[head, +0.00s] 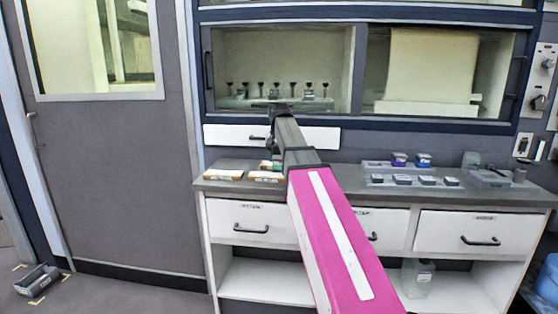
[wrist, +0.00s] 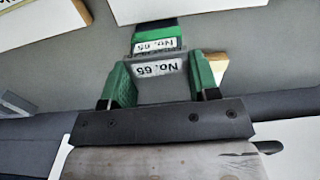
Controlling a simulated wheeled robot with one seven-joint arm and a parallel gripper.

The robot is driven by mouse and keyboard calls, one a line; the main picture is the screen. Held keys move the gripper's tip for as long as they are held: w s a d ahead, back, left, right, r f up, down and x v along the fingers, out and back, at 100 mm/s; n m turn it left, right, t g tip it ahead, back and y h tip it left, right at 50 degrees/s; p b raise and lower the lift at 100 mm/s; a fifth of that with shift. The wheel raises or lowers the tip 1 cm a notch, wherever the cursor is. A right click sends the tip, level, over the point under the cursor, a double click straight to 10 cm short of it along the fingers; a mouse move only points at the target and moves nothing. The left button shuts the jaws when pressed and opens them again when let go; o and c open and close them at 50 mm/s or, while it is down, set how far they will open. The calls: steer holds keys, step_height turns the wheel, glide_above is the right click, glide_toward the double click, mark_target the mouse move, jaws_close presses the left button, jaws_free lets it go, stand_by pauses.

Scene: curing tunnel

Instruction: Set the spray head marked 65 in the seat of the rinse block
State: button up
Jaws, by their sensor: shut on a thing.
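My gripper (wrist: 160,74) has its two green-padded fingers shut on the spray head (wrist: 157,67), a grey piece with a white label reading "No. 65". A green part with a second "No. 65" label and a dark end shows just beyond it; I cannot tell whether it belongs to the same piece. The gripper itself is mostly hidden there. I cannot make out for sure which thing is the rinse block.
Purple (head: 399,159) and blue (head: 423,160) pieces stand at the right behind several grey ones. A glass-fronted cabinet (head: 282,60) with several dark upright pieces is above.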

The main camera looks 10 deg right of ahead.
mark_target(279, 157)
steer(key=shift+r, duration=2.8)
steer(key=shift+r, duration=0.1)
